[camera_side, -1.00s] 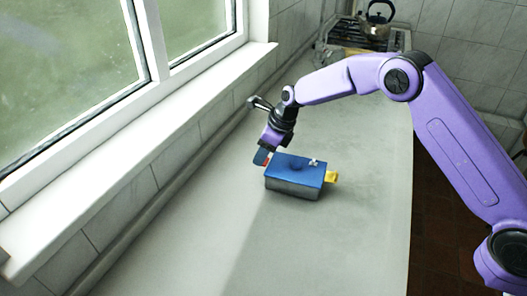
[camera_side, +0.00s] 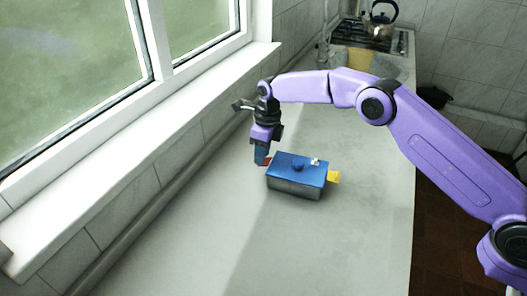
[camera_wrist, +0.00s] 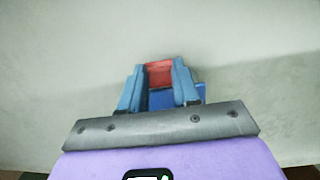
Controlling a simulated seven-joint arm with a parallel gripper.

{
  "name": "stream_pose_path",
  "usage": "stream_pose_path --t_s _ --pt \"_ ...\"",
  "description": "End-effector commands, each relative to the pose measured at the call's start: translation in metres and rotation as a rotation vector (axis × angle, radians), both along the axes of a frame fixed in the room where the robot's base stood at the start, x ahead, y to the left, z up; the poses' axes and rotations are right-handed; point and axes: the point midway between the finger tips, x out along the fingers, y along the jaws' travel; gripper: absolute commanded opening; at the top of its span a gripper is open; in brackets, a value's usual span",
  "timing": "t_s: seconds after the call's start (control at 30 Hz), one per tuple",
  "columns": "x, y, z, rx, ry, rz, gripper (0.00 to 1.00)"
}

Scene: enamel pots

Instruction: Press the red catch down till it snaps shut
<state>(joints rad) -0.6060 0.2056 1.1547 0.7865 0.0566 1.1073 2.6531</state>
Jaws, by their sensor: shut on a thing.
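The enamel box has a blue lid (camera_side: 285,164) with a dark knob and a grey body (camera_side: 292,189), standing on the counter. The red catch (camera_wrist: 159,72) is at its left end; in the side view only a sliver shows beside my fingers. My gripper (camera_side: 262,159) points down at that end, nearly upright. In the wrist view its blue fingers (camera_wrist: 160,80) stand on either side of the red catch and are shut on it. A bit of the blue lid shows between them. I cannot tell whether the catch is fastened.
A yellow catch (camera_side: 333,177) sticks out at the box's right end, and a small white piece (camera_side: 315,161) sits on the lid. A window sill (camera_side: 150,140) runs along the left. A hob with a kettle (camera_side: 380,18) is far back. The counter (camera_side: 350,235) around the box is clear.

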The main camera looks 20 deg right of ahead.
Motion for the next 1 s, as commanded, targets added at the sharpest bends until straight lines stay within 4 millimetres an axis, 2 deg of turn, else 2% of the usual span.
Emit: stream_pose_path --t_s 0.43,0.87,0.9,0.93,1.0 --pt "0.0010 0.0007 -0.0034 -0.080 0.065 -0.003 0.00" --pt "0.0004 0.0011 -0.0026 -0.087 0.071 -0.004 0.00" --pt "0.0004 0.0011 -0.0026 -0.086 0.070 -0.004 0.44" --pt "0.0004 0.0011 -0.0026 -0.086 0.070 -0.004 0.54" --pt "0.0005 0.0012 -0.0026 -0.086 0.070 -0.004 0.57"
